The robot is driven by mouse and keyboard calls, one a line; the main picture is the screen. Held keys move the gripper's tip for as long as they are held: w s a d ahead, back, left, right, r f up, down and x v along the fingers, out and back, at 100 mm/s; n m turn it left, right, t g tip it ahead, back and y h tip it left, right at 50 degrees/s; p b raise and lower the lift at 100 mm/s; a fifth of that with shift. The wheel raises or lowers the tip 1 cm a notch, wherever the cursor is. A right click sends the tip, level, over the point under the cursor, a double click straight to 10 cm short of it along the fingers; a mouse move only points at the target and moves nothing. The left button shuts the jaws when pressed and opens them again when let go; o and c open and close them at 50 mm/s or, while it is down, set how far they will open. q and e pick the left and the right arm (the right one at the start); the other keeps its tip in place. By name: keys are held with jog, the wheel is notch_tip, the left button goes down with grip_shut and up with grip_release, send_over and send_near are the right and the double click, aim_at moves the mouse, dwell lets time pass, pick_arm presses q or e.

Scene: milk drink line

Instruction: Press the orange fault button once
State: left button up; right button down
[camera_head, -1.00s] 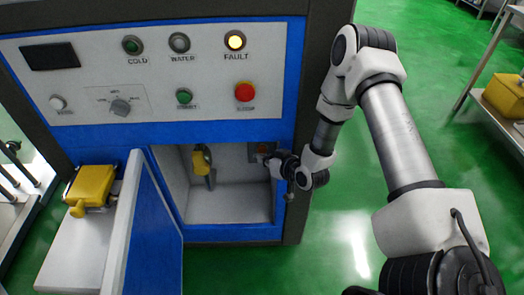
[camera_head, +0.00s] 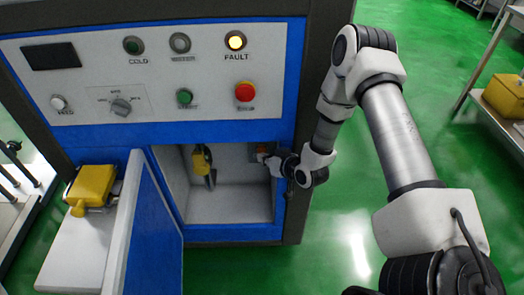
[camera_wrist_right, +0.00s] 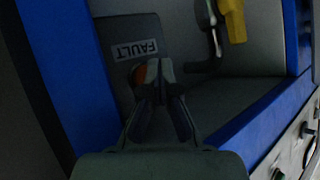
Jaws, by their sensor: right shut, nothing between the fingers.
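The orange fault button (camera_wrist_right: 139,74) sits on a dark plate labelled FAULT inside the open compartment of the blue and white machine. In the head view only a small orange patch (camera_head: 265,146) of it shows on the compartment's right inner wall. My right gripper (camera_wrist_right: 159,66) is shut and empty, its fingertips in front of the button and covering part of it. In the head view the right gripper (camera_head: 264,158) reaches into the compartment just below the orange patch. I cannot tell whether the tips touch the button. My left gripper is out of view.
A yellow-handled valve (camera_head: 201,160) hangs inside the compartment. The blue door (camera_head: 153,232) stands open at the left, near a yellow container (camera_head: 92,185).

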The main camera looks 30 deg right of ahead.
jog(key=shift+w+d+r, duration=0.45)
jog(key=shift+w+r, duration=0.2)
jog(key=shift+w, duration=0.05)
dwell(1.2)
jog(key=shift+s, duration=0.1)
jog(key=shift+s+a+f, duration=0.1)
jog(key=shift+f, duration=0.05)
jog(key=shift+s+a+f+p, duration=0.15)
jog(key=shift+s+a, duration=0.25)
jog(key=shift+s, duration=0.35)
jog(key=shift+s+a+f+p, duration=0.1)
jog(key=shift+s+a, duration=0.3)
jog(key=shift+s, duration=0.3)
jog(key=shift+s+a+f+p, duration=0.15)
jog(key=shift+s+a, duration=0.25)
jog(key=shift+s, duration=0.35)
